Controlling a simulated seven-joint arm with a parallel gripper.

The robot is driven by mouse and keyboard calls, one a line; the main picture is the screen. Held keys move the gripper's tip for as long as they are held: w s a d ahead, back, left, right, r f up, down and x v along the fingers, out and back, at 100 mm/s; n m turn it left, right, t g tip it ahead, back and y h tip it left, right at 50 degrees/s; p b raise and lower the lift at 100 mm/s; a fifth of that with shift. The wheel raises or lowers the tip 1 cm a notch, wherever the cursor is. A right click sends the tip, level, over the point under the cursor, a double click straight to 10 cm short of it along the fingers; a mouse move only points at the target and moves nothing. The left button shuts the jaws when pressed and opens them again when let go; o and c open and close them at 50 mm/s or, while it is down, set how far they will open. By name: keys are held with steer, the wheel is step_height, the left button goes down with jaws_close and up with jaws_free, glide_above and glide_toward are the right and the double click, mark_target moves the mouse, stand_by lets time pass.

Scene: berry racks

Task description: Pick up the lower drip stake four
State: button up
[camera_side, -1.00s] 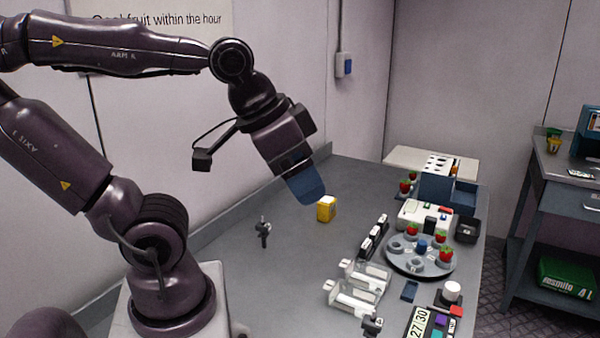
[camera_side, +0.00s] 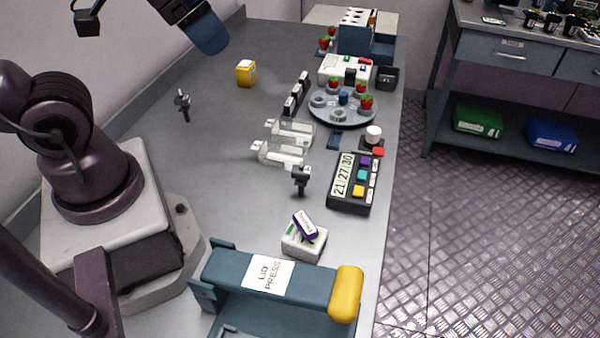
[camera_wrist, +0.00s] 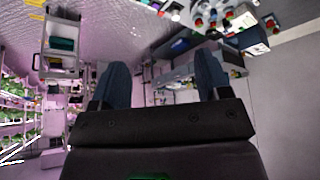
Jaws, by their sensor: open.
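Two small dark upright pieces that look like drip stakes stand on the grey bench in the side view. One stake (camera_side: 183,104) is at the left, on bare bench. The other stake (camera_side: 301,180) is lower in the picture, beside the clear holders. Any number on them is too small to read. My gripper (camera_side: 207,36) is high at the top left of the side view, above the bench and apart from both stakes. In the wrist view, my gripper (camera_wrist: 162,76) has its two blue fingers spread, with nothing between them. No stake can be made out there.
A yellow box (camera_side: 246,74) stands below my gripper. Clear holders (camera_side: 285,145), a round berry tray (camera_side: 343,115) and a timer (camera_side: 354,184) line the bench's right side. The lid press (camera_side: 268,278) fills the near end. The bench between the left stake and the holders is clear.

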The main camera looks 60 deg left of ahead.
steer(key=shift+c, duration=0.5)
steer(key=shift+c, duration=0.7)
steer(key=shift+a, duration=0.1)
